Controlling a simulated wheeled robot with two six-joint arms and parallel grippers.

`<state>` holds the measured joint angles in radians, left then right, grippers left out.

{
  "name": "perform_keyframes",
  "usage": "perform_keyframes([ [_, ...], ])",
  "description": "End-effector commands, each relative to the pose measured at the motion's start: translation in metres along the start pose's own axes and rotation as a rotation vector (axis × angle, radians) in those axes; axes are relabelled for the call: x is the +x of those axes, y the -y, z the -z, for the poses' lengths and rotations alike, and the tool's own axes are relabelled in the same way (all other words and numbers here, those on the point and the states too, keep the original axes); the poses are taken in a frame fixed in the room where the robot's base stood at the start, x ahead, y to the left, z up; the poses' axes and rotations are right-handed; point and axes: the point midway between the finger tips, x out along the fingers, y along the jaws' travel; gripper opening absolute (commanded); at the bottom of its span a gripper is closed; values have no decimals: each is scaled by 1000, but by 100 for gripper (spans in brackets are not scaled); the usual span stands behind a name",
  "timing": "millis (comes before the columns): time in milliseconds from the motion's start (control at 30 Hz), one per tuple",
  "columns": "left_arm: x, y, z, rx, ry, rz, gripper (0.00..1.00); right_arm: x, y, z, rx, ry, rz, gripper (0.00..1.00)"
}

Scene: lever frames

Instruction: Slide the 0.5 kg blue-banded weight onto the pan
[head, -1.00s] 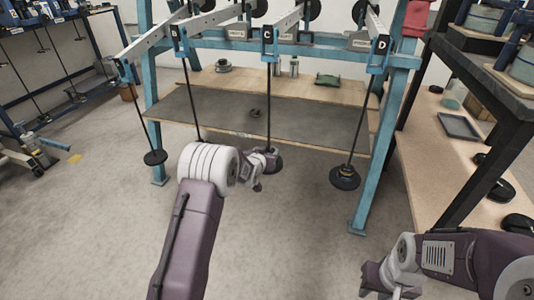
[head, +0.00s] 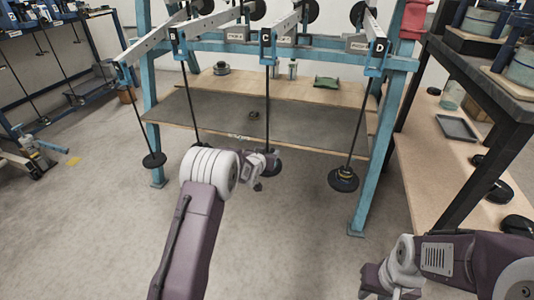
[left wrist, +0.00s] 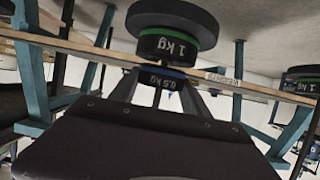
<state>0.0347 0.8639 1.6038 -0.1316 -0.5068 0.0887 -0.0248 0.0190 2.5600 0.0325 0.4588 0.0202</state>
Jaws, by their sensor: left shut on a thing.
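My left gripper (head: 264,172) is by the lower end of hanger C's rod (head: 267,100), mostly behind my own wrist in the head view. In the left wrist view, which is upside down, its fingers (left wrist: 160,88) are shut on the 0.5 kg blue-banded weight (left wrist: 162,81). Next to that weight is a 1 kg green-banded weight (left wrist: 168,47), on the wide black pan (left wrist: 172,18). The held weight appears right above the 1 kg weight; I cannot tell if they touch. My right gripper (head: 388,290) is low at the right, its fingers unclear.
Hanger D's loaded pan (head: 343,180) hangs to the right, and another pan (head: 154,160) hangs at the left. The blue frame (head: 366,160) and its grey-topped shelf (head: 300,126) stand behind. A side bench (head: 425,165) is at the right. The floor in front is clear.

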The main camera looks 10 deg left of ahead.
Motion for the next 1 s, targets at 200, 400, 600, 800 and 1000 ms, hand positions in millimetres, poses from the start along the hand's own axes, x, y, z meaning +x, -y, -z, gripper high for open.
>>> perform_keyframes([
  [200,1,0,-1,0,-4,0,1,2,0,0,0,0,0,33],
  [400,2,0,-4,0,-4,0,1,4,0,0,0,0,0,33],
  [600,3,0,-5,0,-4,0,1,4,0,0,0,0,0,33],
  [800,3,0,-5,0,-3,0,80,4,0,0,0,0,0,33],
  [1000,3,0,-6,0,-1,0,80,4,0,0,0,0,0,33],
])
